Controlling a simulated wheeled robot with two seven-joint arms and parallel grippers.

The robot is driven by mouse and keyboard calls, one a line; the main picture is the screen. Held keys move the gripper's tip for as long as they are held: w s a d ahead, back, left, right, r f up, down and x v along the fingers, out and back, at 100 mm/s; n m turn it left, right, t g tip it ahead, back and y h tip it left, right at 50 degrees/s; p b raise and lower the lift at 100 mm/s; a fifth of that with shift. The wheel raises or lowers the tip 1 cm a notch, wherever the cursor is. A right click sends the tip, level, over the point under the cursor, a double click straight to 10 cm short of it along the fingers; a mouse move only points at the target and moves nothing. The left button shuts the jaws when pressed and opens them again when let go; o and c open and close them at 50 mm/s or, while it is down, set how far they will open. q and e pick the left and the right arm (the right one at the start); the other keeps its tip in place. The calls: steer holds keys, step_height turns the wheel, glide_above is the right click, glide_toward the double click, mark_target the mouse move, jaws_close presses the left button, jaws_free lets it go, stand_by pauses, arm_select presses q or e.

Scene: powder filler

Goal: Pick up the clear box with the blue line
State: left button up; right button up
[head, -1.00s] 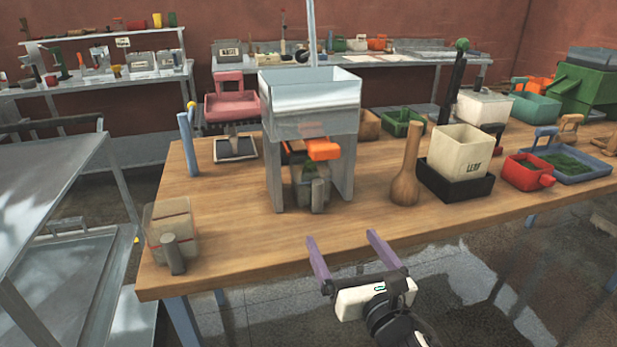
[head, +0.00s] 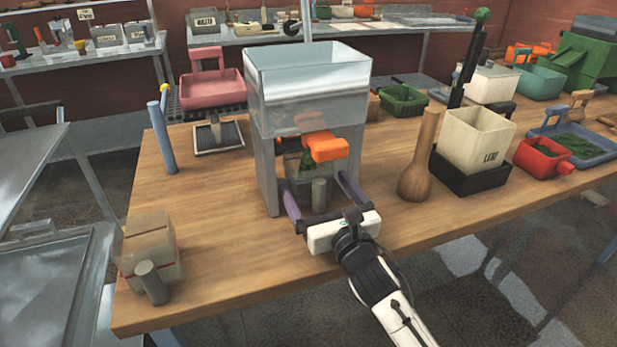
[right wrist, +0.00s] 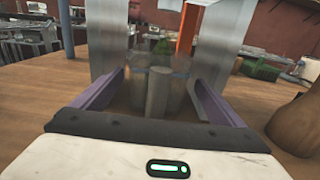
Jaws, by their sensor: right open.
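The clear box with the blue line (right wrist: 140,88) stands inside the metal powder filler (head: 308,92), under its orange spout (head: 326,147). Its grey upright handle (head: 319,195) faces me; the handle also shows in the right wrist view (right wrist: 157,90). A faint blue line shows on the box in that view. My right gripper (head: 314,182) is open, with its purple fingers on either side of the handle. I cannot tell whether they touch it. The box is largely hidden in the head view. My left gripper is not in view.
Another clear box with a red line (head: 150,248) stands at the table's left front corner. A wooden pestle-like object (head: 416,170) and a cream bin marked LEAF (head: 473,142) stand to the right. Filler side walls flank the box closely. The table's front middle is bare.

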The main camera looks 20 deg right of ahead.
steer(key=w, duration=0.5)
steer(key=shift+a+r, duration=0.15)
steer(key=shift+a, duration=0.05)
steer(key=shift+s, duration=0.1)
steer(key=c, duration=1.2)
steer(key=shift+r, duration=0.1)
